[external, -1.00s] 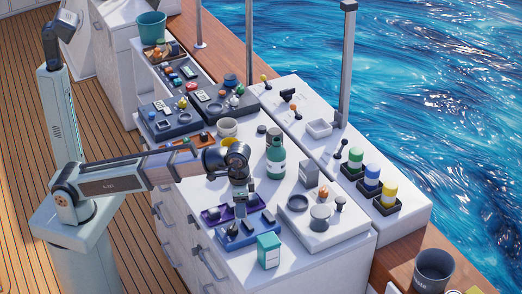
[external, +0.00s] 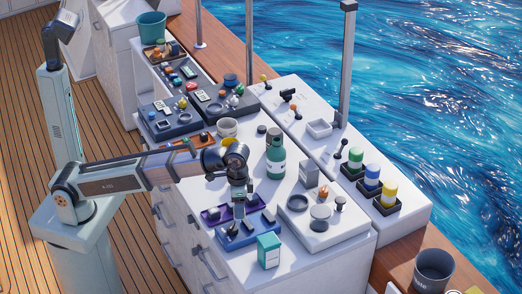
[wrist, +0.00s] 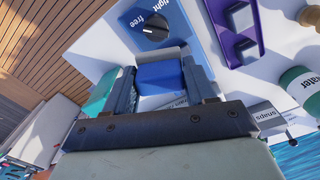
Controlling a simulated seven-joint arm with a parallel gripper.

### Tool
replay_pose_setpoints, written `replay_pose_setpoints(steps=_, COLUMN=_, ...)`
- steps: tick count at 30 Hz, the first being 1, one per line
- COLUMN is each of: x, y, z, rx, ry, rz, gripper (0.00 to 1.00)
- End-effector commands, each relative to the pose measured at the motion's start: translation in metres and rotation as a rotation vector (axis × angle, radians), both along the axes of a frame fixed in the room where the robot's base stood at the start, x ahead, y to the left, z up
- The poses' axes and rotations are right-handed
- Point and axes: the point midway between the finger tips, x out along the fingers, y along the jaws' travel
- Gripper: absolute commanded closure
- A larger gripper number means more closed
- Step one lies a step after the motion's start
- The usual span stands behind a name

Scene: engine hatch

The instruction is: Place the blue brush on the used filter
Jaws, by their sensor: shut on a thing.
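My gripper (wrist: 160,68) is shut on a blue block-like piece, which I take for the blue brush (wrist: 160,77), between its two fingers in the wrist view. In the external view my gripper (external: 240,209) points down over the blue tray (external: 262,231), and the held piece is hidden or too small to make out. I cannot tell whether the piece touches the tray. I cannot tell for sure which thing is the used filter; a round grey part (external: 320,212) sits on the white block to the right of my gripper.
A purple tray (external: 215,217) lies just behind the blue tray. A dial (wrist: 155,28) shows beside the held piece. A teal box (external: 268,251) stands in front, a green bottle (external: 276,160) behind. Several coloured canisters (external: 371,178) stand at the right.

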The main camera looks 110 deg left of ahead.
Motion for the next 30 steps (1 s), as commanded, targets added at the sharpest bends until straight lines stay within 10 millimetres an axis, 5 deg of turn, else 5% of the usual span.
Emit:
replay_pose_setpoints(steps=8, x=-0.005, y=0.065, z=0.003, rx=0.001, ry=-0.002, rz=0.103, gripper=0.77)
replay_pose_setpoints(steps=30, x=-0.034, y=0.304, z=0.032, rx=0.003, ry=-0.009, rz=0.464, gripper=0.77)
